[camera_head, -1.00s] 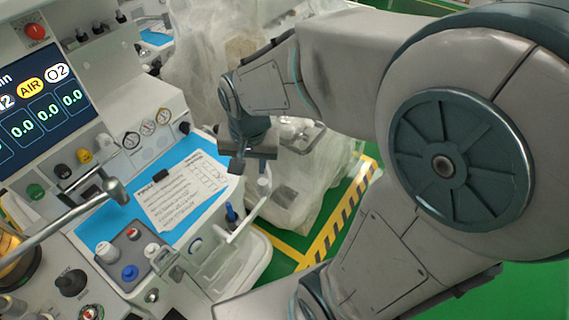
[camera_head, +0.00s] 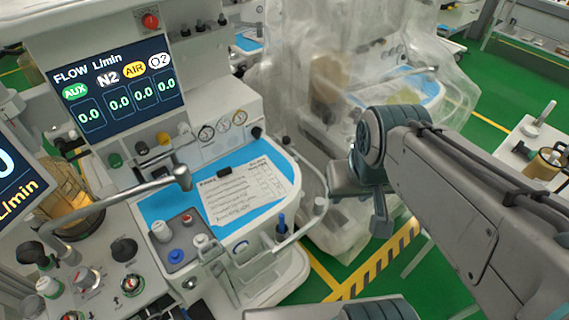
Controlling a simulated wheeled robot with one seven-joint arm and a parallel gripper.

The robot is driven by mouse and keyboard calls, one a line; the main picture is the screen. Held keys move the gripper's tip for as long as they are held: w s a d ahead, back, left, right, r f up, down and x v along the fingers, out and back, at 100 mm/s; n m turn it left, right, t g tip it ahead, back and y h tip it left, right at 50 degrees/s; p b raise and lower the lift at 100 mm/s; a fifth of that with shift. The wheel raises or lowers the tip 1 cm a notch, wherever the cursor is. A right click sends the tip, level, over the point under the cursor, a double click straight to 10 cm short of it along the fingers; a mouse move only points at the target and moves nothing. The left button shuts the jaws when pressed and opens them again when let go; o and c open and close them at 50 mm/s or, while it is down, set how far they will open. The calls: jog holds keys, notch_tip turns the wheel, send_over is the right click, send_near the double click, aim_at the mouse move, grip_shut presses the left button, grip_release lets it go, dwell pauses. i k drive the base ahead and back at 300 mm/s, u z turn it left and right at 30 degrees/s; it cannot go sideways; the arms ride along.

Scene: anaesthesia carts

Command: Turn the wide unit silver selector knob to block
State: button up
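The anaesthesia unit in front of me has a FLOW screen (camera_head: 118,88) and a blue work surface. Several knobs stand at its lower left. One is a silver-grey knob (camera_head: 87,279) with a reddish mark, and beside it is a silver knob on a red-ringed dial (camera_head: 131,285). I cannot tell for sure which is the selector knob, and its setting is too small to read. My gripper (camera_head: 372,213) hangs at centre right, well to the right of these knobs and touching nothing visible. Its fingers are seen edge-on, so its opening is unclear.
A paper sheet (camera_head: 243,192) lies on the blue surface. A metal arm (camera_head: 120,195) juts over the panel, near a small block with white and blue knobs (camera_head: 181,240). A plastic-covered cart (camera_head: 318,80) stands behind my gripper.

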aim_at(218, 268)
jog(key=u, duration=1.6)
jog(key=k, duration=1.3)
jog(key=z, duration=0.9)
jog(key=i, duration=0.55)
